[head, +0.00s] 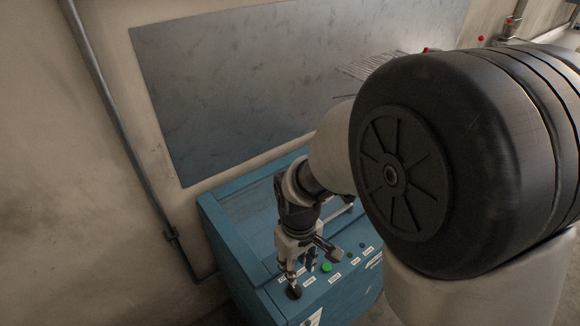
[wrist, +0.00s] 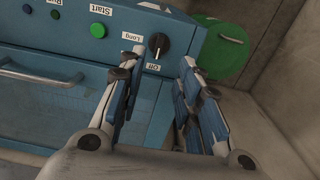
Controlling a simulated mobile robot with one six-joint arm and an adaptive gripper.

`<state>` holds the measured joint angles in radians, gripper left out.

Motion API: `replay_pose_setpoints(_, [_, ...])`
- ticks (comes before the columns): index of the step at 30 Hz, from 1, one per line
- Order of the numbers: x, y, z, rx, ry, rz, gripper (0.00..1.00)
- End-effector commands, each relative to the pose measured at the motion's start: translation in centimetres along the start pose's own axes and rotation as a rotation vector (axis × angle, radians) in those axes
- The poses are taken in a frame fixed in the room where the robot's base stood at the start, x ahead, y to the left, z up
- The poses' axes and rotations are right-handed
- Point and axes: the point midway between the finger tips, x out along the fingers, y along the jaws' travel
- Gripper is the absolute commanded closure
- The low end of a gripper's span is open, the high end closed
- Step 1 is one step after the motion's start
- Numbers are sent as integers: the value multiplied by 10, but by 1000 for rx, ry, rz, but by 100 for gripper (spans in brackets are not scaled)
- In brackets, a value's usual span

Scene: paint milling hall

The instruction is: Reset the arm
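My gripper (head: 291,268) reaches down over the front control panel of a blue machine cabinet (head: 222,239). In the wrist view my gripper (wrist: 158,62) has its two fingers spread apart with a gap between them. A black rotary knob (wrist: 159,45) with a pale pointer line lies in line with that gap, at the fingertips. The labels "Long" and "Off" are beside it. Whether a finger touches the knob is not clear. In the head view the knob (head: 294,292) shows just below the fingers. My arm is bent and extended over the cabinet.
A green button (wrist: 98,30) labelled "Start" sits beside the knob; it also shows in the head view (head: 326,267). A handle bar (wrist: 38,76) and a round green object (wrist: 228,52) flank the panel. A grey wall board (head: 270,80) and a pipe (head: 120,130) stand behind.

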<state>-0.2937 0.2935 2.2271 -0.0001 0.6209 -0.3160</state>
Motion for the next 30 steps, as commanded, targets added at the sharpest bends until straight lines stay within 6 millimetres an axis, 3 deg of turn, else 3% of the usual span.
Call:
replay_pose_setpoints(5, [-6, 2, 2, 14, 11, 4, 68])
replay_pose_setpoints(9, [-35, 11, 15, 86, 63, 21, 68])
replay_pose_setpoints(18, [-111, 23, 88, 350, 232, 76, 68])
replay_pose_setpoints(24, [-133, 17, 139, 508, 335, 108, 68])
replay_pose_setpoints(30, [-138, 11, 165, 590, 387, 124, 68])
